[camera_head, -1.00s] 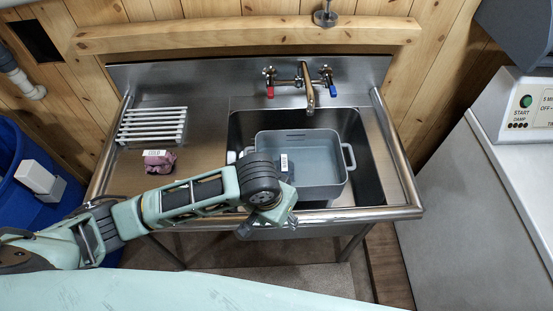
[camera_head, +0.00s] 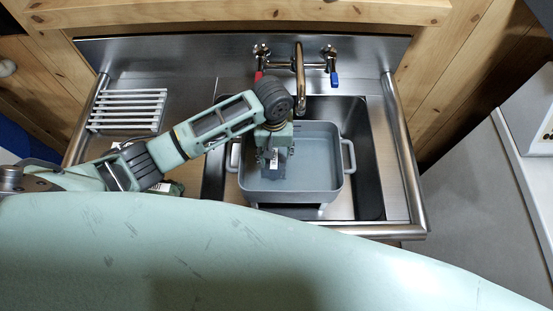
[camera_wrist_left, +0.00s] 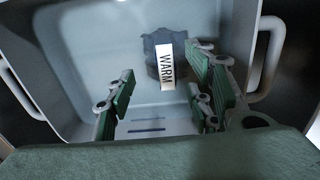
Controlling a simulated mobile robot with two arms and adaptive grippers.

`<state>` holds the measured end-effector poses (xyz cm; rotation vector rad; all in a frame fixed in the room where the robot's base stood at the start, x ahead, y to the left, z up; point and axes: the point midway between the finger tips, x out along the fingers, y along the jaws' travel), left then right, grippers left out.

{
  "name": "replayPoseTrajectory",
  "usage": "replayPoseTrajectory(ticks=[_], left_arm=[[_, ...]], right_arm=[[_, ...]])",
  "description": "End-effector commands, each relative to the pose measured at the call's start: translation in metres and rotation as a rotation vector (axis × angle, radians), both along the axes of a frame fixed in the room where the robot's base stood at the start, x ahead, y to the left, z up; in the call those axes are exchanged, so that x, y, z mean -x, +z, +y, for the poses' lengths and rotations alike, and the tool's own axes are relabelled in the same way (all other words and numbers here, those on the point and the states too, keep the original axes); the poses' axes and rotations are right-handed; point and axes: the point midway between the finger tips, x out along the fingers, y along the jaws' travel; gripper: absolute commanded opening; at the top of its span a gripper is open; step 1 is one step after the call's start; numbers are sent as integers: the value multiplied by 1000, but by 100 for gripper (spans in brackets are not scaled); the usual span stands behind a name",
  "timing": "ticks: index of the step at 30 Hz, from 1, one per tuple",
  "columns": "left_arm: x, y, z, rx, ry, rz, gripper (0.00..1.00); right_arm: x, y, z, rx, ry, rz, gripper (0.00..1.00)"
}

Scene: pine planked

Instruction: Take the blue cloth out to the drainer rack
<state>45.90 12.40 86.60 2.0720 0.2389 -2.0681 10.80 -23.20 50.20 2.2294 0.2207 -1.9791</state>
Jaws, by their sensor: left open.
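The cloth (camera_wrist_left: 163,50) is dark grey-blue with a white WARM label. It lies on the floor of the grey basin (camera_wrist_left: 75,55), which stands in the sink. In the head view the cloth (camera_head: 272,171) shows just below my left gripper (camera_head: 274,153). My left gripper is open, pointing down into the basin, with its fingers apart in the left wrist view (camera_wrist_left: 158,92). No contact with the cloth is visible. The drainer rack (camera_head: 128,108), with white bars, sits on the left drainboard. My right gripper is not in view.
The tap (camera_head: 299,75) stands behind the basin. The basin has raised walls and side handles (camera_head: 348,156). A steel rail (camera_head: 405,165) edges the sink on the right. My left arm crosses the drainboard and mostly hides an item there. A white-topped machine (camera_head: 525,130) stands at right.

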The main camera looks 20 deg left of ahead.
Motion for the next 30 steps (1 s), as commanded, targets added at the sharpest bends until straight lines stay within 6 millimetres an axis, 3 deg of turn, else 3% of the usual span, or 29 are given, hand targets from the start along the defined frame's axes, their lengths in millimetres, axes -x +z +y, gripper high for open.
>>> replayPoseTrajectory(ticks=[4,8,14,18,22,30], left_arm=[[-1,-14,3,-2,1,1,48],[-4,-32,8,-3,0,2,48],[-5,-56,8,0,-1,-1,48],[-5,-59,8,-1,-2,-2,48],[-4,-59,8,-1,-2,-2,48],[-4,-59,8,-1,-2,-2,25]], right_arm=[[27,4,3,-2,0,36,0],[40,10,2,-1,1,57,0],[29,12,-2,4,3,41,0],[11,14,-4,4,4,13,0],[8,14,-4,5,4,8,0],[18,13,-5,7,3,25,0]])
